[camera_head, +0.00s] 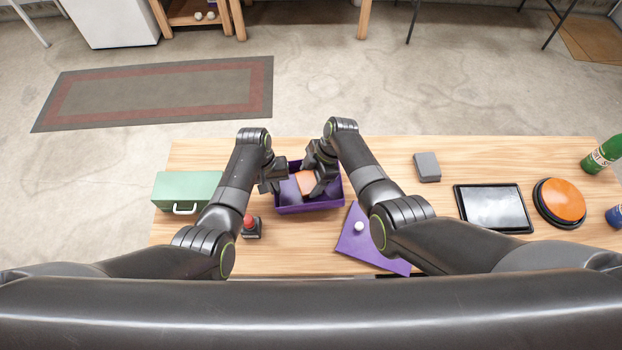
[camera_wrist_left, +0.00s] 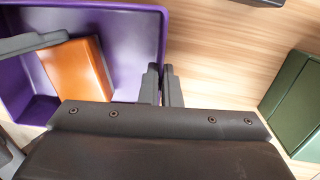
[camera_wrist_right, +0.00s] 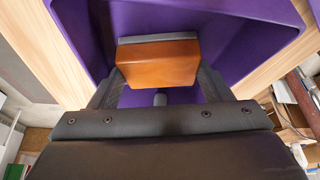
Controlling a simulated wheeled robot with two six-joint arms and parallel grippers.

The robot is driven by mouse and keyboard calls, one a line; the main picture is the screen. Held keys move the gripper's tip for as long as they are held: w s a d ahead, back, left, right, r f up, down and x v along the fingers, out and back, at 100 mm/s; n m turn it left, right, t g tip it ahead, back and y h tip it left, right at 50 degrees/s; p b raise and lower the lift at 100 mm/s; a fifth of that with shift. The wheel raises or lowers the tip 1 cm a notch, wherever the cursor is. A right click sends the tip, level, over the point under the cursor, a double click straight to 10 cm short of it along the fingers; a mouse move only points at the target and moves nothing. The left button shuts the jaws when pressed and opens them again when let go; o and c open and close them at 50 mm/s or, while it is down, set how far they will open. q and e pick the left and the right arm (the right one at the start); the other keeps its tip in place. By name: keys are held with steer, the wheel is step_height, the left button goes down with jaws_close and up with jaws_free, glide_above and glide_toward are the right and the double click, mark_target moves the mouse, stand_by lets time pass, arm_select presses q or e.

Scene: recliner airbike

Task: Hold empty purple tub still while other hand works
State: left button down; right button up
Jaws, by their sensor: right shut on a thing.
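The purple tub (camera_head: 310,208) stands upright on the table with an orange block (camera_head: 307,182) inside it. My left gripper (camera_head: 273,182) is at the tub's left wall. In the left wrist view its fingers (camera_wrist_left: 165,85) stand close together, one on each side of the wall of the tub (camera_wrist_left: 120,35). My right gripper (camera_head: 318,178) reaches into the tub and is shut on the orange block. In the right wrist view the block (camera_wrist_right: 158,63) sits between its fingers, over the purple floor of the tub (camera_wrist_right: 215,30).
A purple lid (camera_head: 352,244) with a white knob lies right of the tub, partly behind my right arm. A green case (camera_head: 185,186) and a red button (camera_head: 250,226) are left. A grey block (camera_head: 427,166), tablet (camera_head: 492,207), orange button (camera_head: 562,201) and green bottle (camera_head: 602,155) are right.

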steer(key=shift+w, duration=0.15)
steer(key=shift+w+f, duration=0.1)
steer(key=shift+w, duration=0.2)
steer(key=shift+r, duration=1.55)
steer(key=shift+s+a, duration=0.1)
steer(key=shift+s+a, duration=0.75)
steer(key=shift+a, duration=0.1)
steer(key=shift+f, duration=0.1)
